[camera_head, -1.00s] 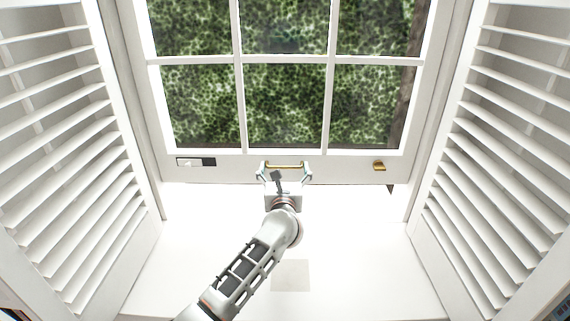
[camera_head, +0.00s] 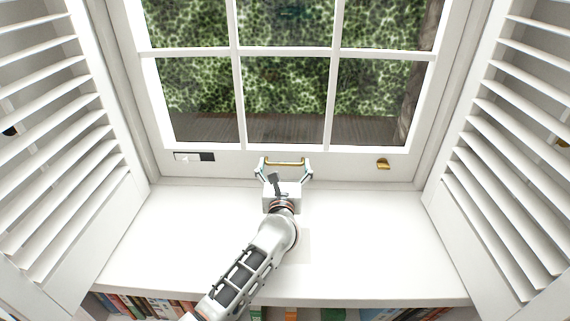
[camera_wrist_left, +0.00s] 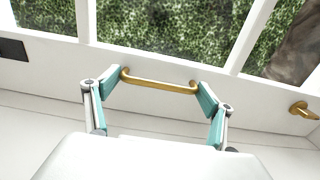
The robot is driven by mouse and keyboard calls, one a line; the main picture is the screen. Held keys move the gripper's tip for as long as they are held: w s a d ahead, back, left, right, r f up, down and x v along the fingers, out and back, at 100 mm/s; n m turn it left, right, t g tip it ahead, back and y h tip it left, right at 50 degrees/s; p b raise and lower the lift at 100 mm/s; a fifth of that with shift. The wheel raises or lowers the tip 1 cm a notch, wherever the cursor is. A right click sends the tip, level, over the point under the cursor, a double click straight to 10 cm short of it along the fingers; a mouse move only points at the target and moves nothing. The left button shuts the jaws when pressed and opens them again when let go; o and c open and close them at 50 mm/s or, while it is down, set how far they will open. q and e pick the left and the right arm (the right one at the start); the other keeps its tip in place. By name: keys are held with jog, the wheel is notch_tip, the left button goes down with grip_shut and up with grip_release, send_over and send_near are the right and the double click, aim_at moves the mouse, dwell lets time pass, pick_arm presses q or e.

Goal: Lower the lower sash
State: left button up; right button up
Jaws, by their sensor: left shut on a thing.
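The lower sash (camera_head: 230,163) is a white framed window with several panes. Its bottom rail is down at the back of the white sill (camera_head: 370,240), with no clear gap seen between them. A brass bar handle (camera_head: 285,163) sits mid-rail and also shows in the left wrist view (camera_wrist_left: 160,84). My left gripper (camera_head: 284,168) is shut on the handle, its teal-padded fingers (camera_wrist_left: 160,92) at the bar's two ends. A smaller brass fitting (camera_head: 383,163) is on the rail to the right. My right gripper is not in view.
White louvred shutters stand open at the left (camera_head: 60,150) and right (camera_head: 500,150). A black and white label (camera_head: 194,157) is on the rail's left. Books (camera_head: 150,305) show under the sill's front edge. The sill is otherwise clear.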

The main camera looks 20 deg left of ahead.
pick_arm(q)
jog(key=shift+s+f, duration=0.1)
jog(key=shift+f, duration=0.4)
jog(key=o, duration=1.6)
jog(key=shift+r, duration=0.1)
jog(key=shift+r, duration=0.15)
jog(key=v, duration=1.2)
